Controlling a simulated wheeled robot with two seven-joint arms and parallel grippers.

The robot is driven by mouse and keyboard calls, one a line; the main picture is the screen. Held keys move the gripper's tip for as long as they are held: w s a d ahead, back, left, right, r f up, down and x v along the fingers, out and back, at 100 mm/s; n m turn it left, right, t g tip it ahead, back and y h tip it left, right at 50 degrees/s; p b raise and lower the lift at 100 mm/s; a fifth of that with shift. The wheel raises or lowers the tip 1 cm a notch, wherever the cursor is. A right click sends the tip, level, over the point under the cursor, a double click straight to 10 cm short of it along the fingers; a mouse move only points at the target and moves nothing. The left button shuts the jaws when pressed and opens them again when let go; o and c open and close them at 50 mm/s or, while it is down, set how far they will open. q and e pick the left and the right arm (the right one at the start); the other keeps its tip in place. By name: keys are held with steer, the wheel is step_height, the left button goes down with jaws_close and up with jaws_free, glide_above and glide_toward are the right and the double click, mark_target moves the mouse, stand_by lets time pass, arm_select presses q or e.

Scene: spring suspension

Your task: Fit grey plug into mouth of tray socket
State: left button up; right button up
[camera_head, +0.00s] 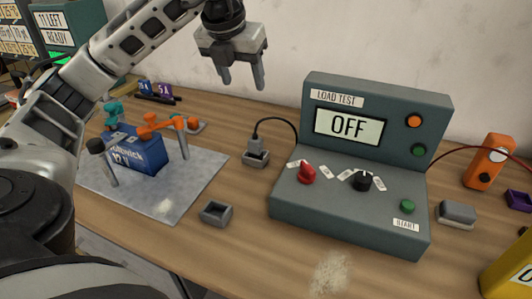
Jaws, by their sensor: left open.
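A small grey plug (254,147) with a black cable stands upright at a grey holder (255,160), left of the load tester. How deep it sits cannot be told. A grey open-topped socket (216,213) lies at the right front edge of the metal tray (165,205), its mouth facing up and looking empty. I take this to be the tray socket. My left gripper (244,82) is open and empty, pointing down, high above and behind the plug in the picture. My right gripper is not in view.
The load tester (345,215) reads OFF. A blue battery (137,155) with orange and teal clamps stands on the tray. A grey block (457,213), an orange device (489,162) and a yellow object (513,275) are at right.

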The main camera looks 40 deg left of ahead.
arm_select(q)
step_height(320, 180, down, 4)
steer(key=b, duration=0.3)
glide_toward(254, 137)
steer(key=x, duration=0.6)
steer(key=shift+w+f+b, duration=0.15)
steer(key=shift+w+b, duration=0.05)
steer(key=shift+b, duration=0.15)
steer(key=x, duration=0.4)
steer(key=shift+f+p, duration=0.3)
steer(key=shift+f, duration=0.1)
steer(key=shift+w+a+f, duration=0.1)
steer(key=shift+w+f, duration=0.05)
steer(key=shift+f, duration=0.2)
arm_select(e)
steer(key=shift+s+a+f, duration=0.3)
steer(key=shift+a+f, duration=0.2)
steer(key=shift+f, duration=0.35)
arm_select(q)
steer(key=shift+c, duration=0.3)
steer(key=c, duration=1)
